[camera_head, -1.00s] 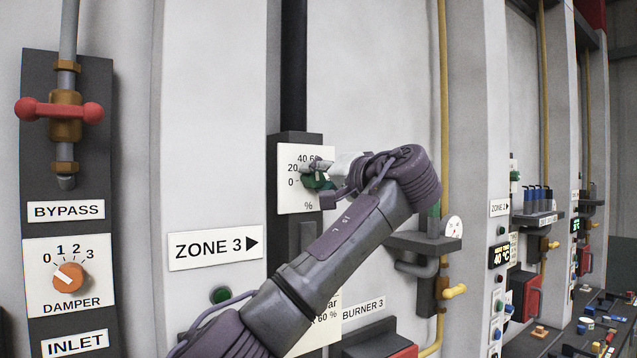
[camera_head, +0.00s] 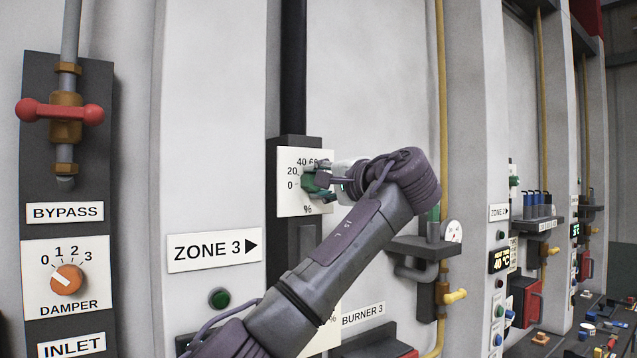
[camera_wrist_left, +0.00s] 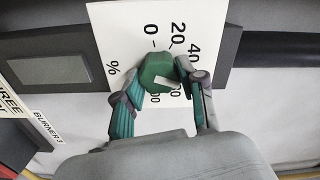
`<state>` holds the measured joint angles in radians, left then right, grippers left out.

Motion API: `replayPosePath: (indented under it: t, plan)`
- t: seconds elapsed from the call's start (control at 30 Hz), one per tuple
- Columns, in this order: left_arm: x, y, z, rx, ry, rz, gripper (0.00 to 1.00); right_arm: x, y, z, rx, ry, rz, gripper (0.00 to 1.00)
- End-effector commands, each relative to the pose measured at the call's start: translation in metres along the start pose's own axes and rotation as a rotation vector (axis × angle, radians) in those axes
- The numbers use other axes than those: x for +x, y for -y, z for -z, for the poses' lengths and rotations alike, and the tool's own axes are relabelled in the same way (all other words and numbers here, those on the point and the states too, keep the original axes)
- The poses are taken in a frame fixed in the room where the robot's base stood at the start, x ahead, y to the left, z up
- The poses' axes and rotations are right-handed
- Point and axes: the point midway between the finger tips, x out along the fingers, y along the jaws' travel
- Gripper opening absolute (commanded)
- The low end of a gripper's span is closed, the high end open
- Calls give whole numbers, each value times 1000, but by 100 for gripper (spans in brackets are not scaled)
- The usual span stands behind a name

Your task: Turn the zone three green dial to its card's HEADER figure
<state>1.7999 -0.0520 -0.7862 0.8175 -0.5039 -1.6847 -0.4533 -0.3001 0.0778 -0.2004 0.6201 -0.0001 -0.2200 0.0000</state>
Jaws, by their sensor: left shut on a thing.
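The green dial (camera_head: 309,182) sits on a white scale plate (camera_head: 290,200) above and right of the ZONE 3 sign (camera_head: 215,250). My left gripper (camera_head: 326,180) is at the dial. In the left wrist view the green dial (camera_wrist_left: 155,68) is between the two fingers of my left gripper (camera_wrist_left: 157,74), which is shut on it. A pale mark on the dial slants toward partly hidden figures; 0, 20 and 40 are readable. My right gripper is not in view.
A BURNER 3 label (camera_head: 363,313) and a grey shelf with a gauge (camera_head: 452,230) are right of my arm. A yellow pipe (camera_head: 443,120) runs vertically there. An orange damper dial (camera_head: 67,279) and a red bypass handle (camera_head: 60,110) are at the left.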

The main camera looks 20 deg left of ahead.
Motion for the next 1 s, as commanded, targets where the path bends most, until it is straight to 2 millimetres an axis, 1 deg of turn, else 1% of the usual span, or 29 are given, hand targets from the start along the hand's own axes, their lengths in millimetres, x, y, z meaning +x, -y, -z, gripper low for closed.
replayPosePath:
  t: [0.3,0.33,0.4,0.47,0.8,0.87,0.97,1.0]
  plan:
    - [0,-1,1,1,-2,-1,5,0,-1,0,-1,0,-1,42]
    - [0,-1,1,1,-2,-1,45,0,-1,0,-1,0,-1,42]
    - [0,0,1,0,-2,-1,57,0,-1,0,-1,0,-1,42]
    - [0,0,0,0,-2,-1,65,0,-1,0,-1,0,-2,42]
    - [-3,0,0,0,-1,0,65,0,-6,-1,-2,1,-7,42]
    - [-7,0,1,-1,-2,-1,65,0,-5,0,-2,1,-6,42]
    - [-22,-1,1,-1,-5,-1,65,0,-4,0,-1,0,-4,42]
    - [-30,-1,2,-1,-6,0,65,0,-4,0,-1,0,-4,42]
